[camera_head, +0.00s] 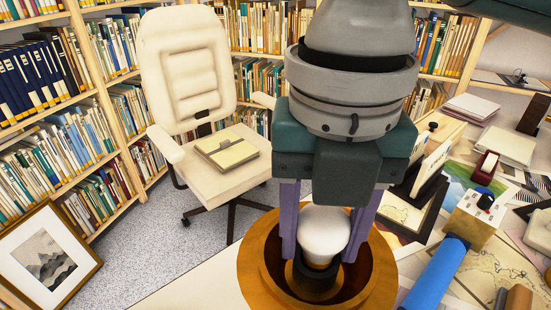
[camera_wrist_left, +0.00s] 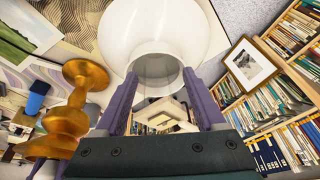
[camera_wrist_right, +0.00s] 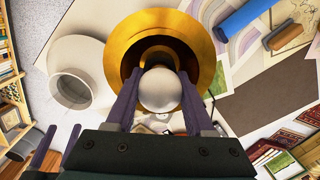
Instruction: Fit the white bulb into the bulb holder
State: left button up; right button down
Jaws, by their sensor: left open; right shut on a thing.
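The white bulb (camera_head: 325,232) is between the purple fingers of my right gripper (camera_head: 322,250), which is shut on it. The bulb is upright, right over the black bulb holder (camera_head: 316,280) in the middle of a golden bowl-shaped lamp base (camera_head: 262,270). I cannot tell how far its base is inside the holder. The right wrist view shows the round bulb (camera_wrist_right: 160,90) against the golden bowl (camera_wrist_right: 205,50). My left gripper (camera_wrist_left: 162,82) is open, with a white globe shade (camera_wrist_left: 160,30) just ahead of its fingertips.
The shade (camera_wrist_right: 75,72) stands beside the lamp base on the table. A blue cylinder (camera_head: 434,274), prints and a boxed device (camera_head: 475,215) crowd the right side. A cream chair (camera_head: 205,175) stands behind; bookshelves line the room. A framed picture (camera_head: 48,258) leans at left.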

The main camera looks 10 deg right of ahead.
jog(key=shift+d+f, duration=0.25)
jog(key=shift+f, duration=0.55)
jog(key=c, duration=0.6)
grip_release()
jog(key=shift+c, duration=0.2)
jog(key=o, duration=0.4)
jog(key=shift+a+f, duration=0.1)
jog(key=shift+f, duration=0.05)
jog(key=shift+c, duration=0.2)
notch_tip(320, 180, up, 14)
jog(key=shift+a+p, duration=0.15)
jog(key=shift+p, duration=0.35)
